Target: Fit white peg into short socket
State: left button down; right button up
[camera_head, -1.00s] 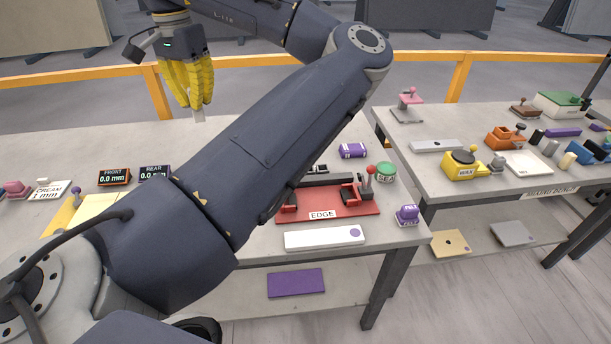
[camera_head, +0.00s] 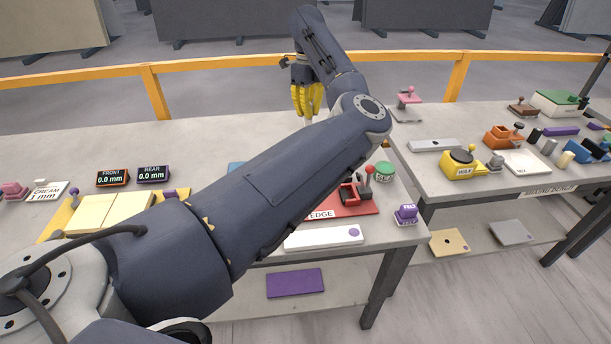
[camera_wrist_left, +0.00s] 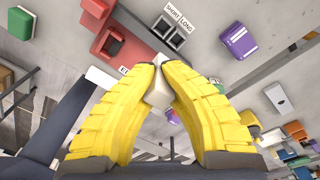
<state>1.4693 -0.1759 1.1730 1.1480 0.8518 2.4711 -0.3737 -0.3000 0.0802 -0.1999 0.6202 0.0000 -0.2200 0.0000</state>
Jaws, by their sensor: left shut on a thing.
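My left gripper (camera_head: 307,100) hangs above the far side of the near table, its yellow fingers pointing down. In the left wrist view, the fingers (camera_wrist_left: 158,85) are shut on the white peg (camera_wrist_left: 158,95). The peg's lower tip (camera_head: 308,121) shows just below the fingers in the head view. A dark holder with two square openings (camera_wrist_left: 173,28), labelled SHORT and LONG, lies ahead of the fingertips in the left wrist view, apart from the peg. I cannot pick out that holder in the head view. My right gripper is not in view.
A red EDGE fixture (camera_head: 350,207) with a lever, a green-topped tin (camera_head: 385,172), a purple FELT block (camera_head: 406,214) and a white bar (camera_head: 322,237) are on the table's right side. My left arm hides the middle. The far left tabletop is clear.

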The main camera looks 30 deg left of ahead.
pick_arm(q)
jog(key=shift+f+m, duration=0.3)
jog(key=shift+f, duration=0.1)
notch_tip(320, 180, down, 19)
jog(key=shift+f, duration=0.1)
dwell(0.4)
jog(key=shift+f, duration=0.1)
jog(key=c, duration=2)
grip_release()
jog(key=o, duration=0.4)
notch_tip(320, 180, up, 12)
jog(key=shift+w+a, duration=0.2)
jog(key=shift+w, duration=0.05)
